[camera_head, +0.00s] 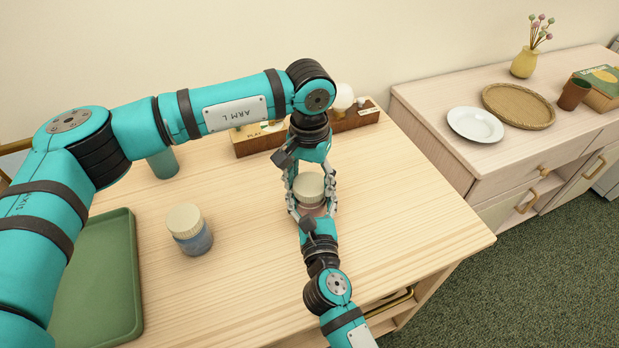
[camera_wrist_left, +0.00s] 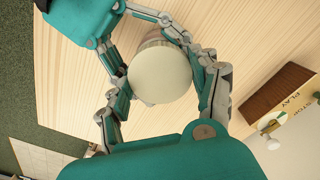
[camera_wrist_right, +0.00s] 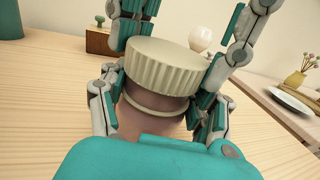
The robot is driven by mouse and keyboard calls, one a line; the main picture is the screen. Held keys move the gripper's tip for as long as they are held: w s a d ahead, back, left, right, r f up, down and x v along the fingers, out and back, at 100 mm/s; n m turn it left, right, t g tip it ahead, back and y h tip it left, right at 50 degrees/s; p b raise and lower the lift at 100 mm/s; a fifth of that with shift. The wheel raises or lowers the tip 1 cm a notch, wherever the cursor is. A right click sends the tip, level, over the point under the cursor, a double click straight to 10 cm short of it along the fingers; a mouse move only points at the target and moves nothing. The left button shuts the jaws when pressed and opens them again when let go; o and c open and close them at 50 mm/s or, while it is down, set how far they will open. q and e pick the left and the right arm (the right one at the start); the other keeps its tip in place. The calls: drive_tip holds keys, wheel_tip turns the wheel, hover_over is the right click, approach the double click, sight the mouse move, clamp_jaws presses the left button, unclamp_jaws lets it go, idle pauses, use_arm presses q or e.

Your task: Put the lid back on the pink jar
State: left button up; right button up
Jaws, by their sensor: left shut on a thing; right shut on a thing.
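The cream ribbed lid (camera_head: 309,185) is at the pink jar's (camera_head: 313,210) mouth, near the middle of the table. In the right wrist view the lid (camera_wrist_right: 177,65) is over the jar (camera_wrist_right: 150,122), slightly tilted, with a pink band showing between the lid and a cream ring. I cannot tell if it is seated. My left gripper (camera_head: 311,180) comes from the back and is shut on the lid; its top faces the left wrist view (camera_wrist_left: 160,76). My right gripper (camera_head: 315,212) comes from the front and is shut on the jar, whose lower part is mostly hidden.
A blue jar with a cream lid (camera_head: 190,230) stands to the left. A green tray (camera_head: 100,285) lies at the left edge. A green cup (camera_head: 162,164) and wooden boxes (camera_head: 258,140) stand at the back. The table's right side is clear. A sideboard (camera_head: 440,120) stands beyond.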

use_arm(q)
drive_tip(key=shift+a+f, duration=0.1)
drive_tip(key=shift+f, duration=0.3)
drive_tip(key=shift+c, duration=0.2)
drive_tip(key=shift+f, duration=0.25)
drive_tip(key=shift+c, duration=0.9)
drive_tip(key=shift+o, duration=0.4)
drive_tip(key=shift+f, duration=0.2)
drive_tip(key=shift+o, duration=0.2)
drive_tip(key=shift+a+f, duration=0.1)
drive_tip(key=shift+f, duration=0.15)
drive_tip(key=shift+s+t+y, duration=0.1)
drive_tip(key=shift+t+y, duration=0.2)
drive_tip(key=shift+y, duration=0.3)
drive_tip(key=shift+s+d, duration=0.1)
drive_tip(key=shift+d, duration=0.15)
